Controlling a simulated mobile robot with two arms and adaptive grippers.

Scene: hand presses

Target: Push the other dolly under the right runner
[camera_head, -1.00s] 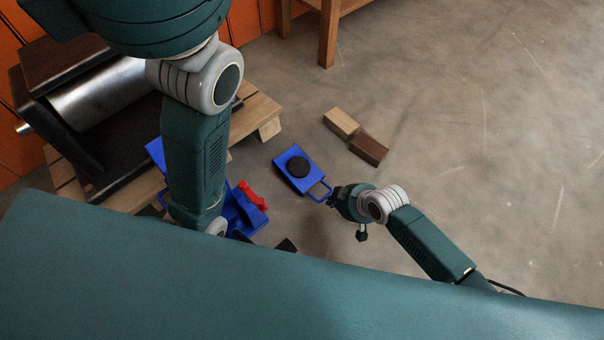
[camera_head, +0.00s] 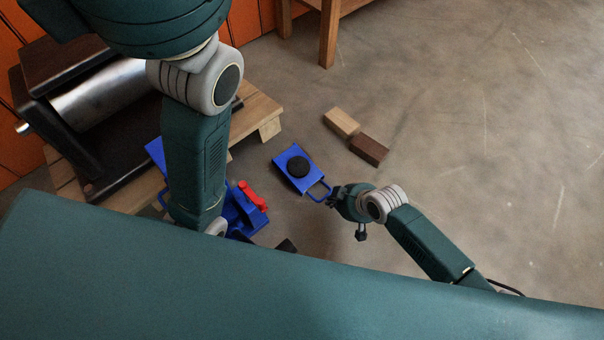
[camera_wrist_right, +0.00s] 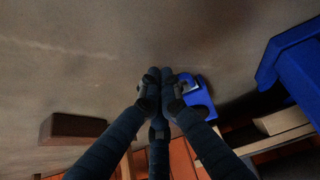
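A blue dolly (camera_head: 285,178) with a round black pad lies on the floor, off the end of the low wooden platform. Its loop handle points at my right gripper (camera_head: 333,194). In the right wrist view my right gripper's fingertips (camera_wrist_right: 163,77) are close together at the handle of the dolly (camera_wrist_right: 204,108) and look shut on it. The right runner (camera_head: 270,129) shows at the platform's near right end, apart from the dolly. My left arm hangs in front of the platform. Its gripper is mostly hidden behind my body; only a dark piece, perhaps its tip, shows.
A press with a steel roller (camera_head: 100,92) stands on the platform (camera_head: 252,108). A blue device with a red part (camera_head: 252,196) is half behind my left arm. A light block (camera_head: 341,122) and a dark brown block (camera_head: 369,150) lie beyond the dolly. Floor at right is clear.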

